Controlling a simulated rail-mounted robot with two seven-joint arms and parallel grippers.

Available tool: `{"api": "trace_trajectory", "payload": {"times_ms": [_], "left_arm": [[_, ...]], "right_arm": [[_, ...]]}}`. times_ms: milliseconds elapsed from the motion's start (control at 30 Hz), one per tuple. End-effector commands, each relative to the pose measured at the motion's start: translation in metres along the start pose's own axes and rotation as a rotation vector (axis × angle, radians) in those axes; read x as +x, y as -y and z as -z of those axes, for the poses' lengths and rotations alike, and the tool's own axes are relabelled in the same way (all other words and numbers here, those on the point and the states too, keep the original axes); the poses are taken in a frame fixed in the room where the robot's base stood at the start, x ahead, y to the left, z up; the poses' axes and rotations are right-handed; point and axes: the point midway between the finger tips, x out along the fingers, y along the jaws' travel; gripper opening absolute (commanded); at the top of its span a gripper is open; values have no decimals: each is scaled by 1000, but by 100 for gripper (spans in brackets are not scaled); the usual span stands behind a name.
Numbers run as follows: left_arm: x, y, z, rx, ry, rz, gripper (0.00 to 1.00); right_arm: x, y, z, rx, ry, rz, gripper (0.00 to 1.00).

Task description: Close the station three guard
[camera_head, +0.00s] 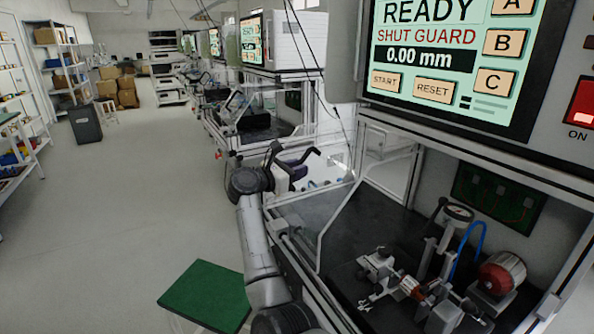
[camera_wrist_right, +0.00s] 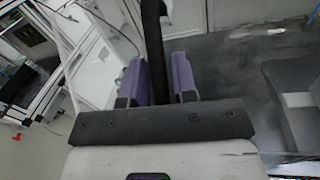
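The guard (camera_head: 318,232) is a clear panel in a light frame, standing open at the left of the near station. The station's screen (camera_head: 428,48) reads READY, SHUT GUARD and 0.00 mm. My right gripper (camera_head: 298,166) has purple fingers and is beside the guard's outer end at a black handle (camera_head: 306,154). In the right wrist view the dark handle bar (camera_wrist_right: 153,45) passes between the two fingers (camera_wrist_right: 160,85), which appear close against both sides of it. The lower part of the bar is hidden behind the gripper body. My left gripper is out of view.
Inside the station are a fixture with a red-ended motor (camera_head: 500,273), a dial gauge (camera_head: 458,213) and a blue hose. More stations line up behind. The aisle at left is clear.

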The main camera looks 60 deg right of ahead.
Motion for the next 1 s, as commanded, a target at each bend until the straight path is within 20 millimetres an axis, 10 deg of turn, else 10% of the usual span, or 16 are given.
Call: {"api": "trace_trajectory", "payload": {"times_ms": [233, 500, 1000], "left_arm": [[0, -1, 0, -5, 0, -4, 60], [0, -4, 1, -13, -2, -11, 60], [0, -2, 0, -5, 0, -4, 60]], "right_arm": [[0, 0, 0, 0, 0, 0, 26], [0, 0, 0, 0, 0, 0, 0], [-8, 4, 0, 2, -1, -9, 0]]}}
